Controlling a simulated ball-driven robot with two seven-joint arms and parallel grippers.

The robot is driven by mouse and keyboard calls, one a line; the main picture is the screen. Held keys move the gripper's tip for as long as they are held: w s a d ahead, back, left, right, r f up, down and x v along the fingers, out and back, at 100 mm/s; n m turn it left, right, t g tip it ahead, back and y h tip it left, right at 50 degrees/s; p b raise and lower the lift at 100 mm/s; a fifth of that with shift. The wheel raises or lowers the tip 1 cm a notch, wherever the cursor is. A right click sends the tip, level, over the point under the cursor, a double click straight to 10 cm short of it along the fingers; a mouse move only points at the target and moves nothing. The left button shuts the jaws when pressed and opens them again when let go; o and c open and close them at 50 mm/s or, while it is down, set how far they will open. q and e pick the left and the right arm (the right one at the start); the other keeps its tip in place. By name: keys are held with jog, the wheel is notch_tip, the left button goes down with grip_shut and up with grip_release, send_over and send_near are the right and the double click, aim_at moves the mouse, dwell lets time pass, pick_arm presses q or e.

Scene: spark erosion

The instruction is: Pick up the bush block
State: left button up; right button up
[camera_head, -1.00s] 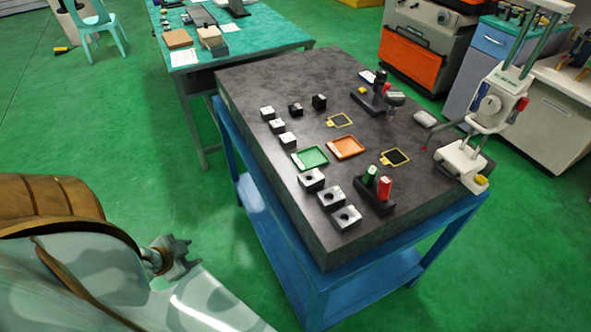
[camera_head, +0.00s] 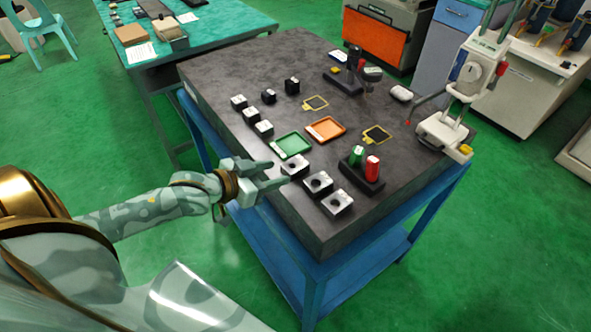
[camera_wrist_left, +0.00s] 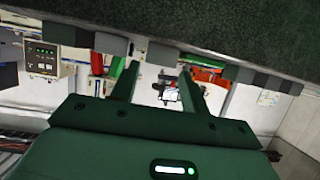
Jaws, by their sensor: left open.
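Three silver blocks with round dark holes stand in a row along the near left edge of the dark stone table: a left one (camera_head: 294,167), a middle one (camera_head: 318,184) and a right one (camera_head: 337,202). I cannot tell which the name bush block means. My left gripper (camera_head: 275,174) is open and empty at the table edge, its fingertips close beside the left holed block. In the left wrist view, my open fingers (camera_wrist_left: 157,84) point toward a grey block (camera_wrist_left: 163,53), with the table surface across the top. My right gripper is not in view.
A green tray (camera_head: 292,144) and an orange tray (camera_head: 326,129) lie behind the holed blocks. A dark stand with green and red cylinders (camera_head: 372,169) is to their right. Several smaller blocks (camera_head: 251,116) stand further left. A white instrument stand (camera_head: 445,133) is at the right corner.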

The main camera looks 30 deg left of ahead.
aim_at(288, 168)
pick_arm(q)
jog(key=shift+w+d+f, duration=0.2)
jog(key=shift+w, duration=0.35)
jog(key=b+x, duration=0.1)
jog(key=x, duration=0.3)
jog(key=shift+r+b, duration=0.15)
jog(key=shift+b, duration=0.2)
jog(key=shift+w+d, duration=0.1)
jog(key=shift+w, duration=0.35)
jog(key=shift+s, duration=0.1)
jog(key=shift+c, duration=0.6)
grip_shut()
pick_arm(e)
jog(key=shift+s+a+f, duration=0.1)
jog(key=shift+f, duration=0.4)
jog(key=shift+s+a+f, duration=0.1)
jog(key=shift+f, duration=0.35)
